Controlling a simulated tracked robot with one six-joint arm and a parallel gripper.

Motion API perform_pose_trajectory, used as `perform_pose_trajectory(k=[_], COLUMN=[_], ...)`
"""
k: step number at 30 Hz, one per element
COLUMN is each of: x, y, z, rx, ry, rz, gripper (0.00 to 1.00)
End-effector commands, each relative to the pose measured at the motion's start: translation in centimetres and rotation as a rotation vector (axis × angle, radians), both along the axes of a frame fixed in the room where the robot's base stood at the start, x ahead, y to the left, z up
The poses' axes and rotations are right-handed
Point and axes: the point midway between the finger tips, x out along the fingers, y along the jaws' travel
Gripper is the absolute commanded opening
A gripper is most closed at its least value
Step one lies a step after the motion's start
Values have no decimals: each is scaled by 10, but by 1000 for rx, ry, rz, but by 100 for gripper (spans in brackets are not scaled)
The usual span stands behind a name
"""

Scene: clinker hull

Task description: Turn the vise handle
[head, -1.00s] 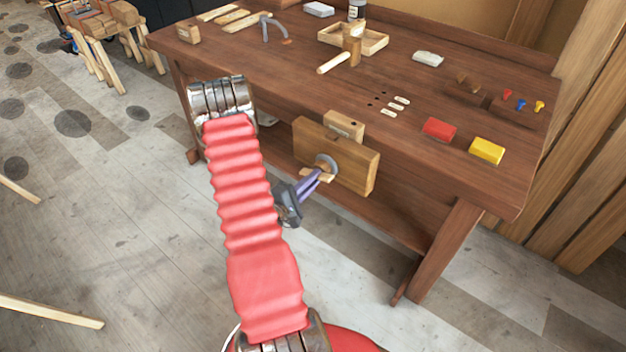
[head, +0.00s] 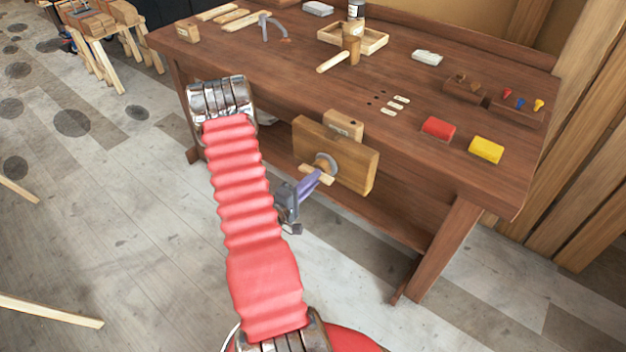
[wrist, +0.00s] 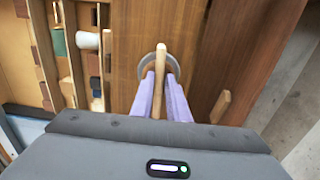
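The vise (head: 350,168) has a wooden jaw on the front of the workbench, with a round grey metal hub (head: 325,162) on its face. The vise handle (head: 323,178) is a light wooden bar across that hub, tilted down to the right in the head view. In the wrist view the handle (wrist: 160,82) stands nearly upright between the two purple fingers of my gripper (wrist: 161,85). My gripper (head: 318,176) is shut on the handle in front of the hub. The lower part of the bar is hidden behind the gripper body in the wrist view.
The brown workbench (head: 270,95) carries a wooden tray (head: 375,40), a mallet (head: 335,62), a red block (head: 438,128) and a yellow block (head: 486,149). A bench leg (head: 437,255) stands right of the vise. The floor in front is open.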

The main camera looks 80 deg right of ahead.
Motion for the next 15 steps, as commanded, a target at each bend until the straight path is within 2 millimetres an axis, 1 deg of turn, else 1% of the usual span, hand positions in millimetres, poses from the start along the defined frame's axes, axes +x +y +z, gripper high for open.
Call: perform_pose_trajectory(k=[1, 7, 15], x=[-2, -1, 0], y=[3, 1, 1], z=[-4, -2, 0], rx=[11, 5, 2], ry=[3, 2, 1], rz=[-2, -1, 0], gripper=[15, 29, 29])
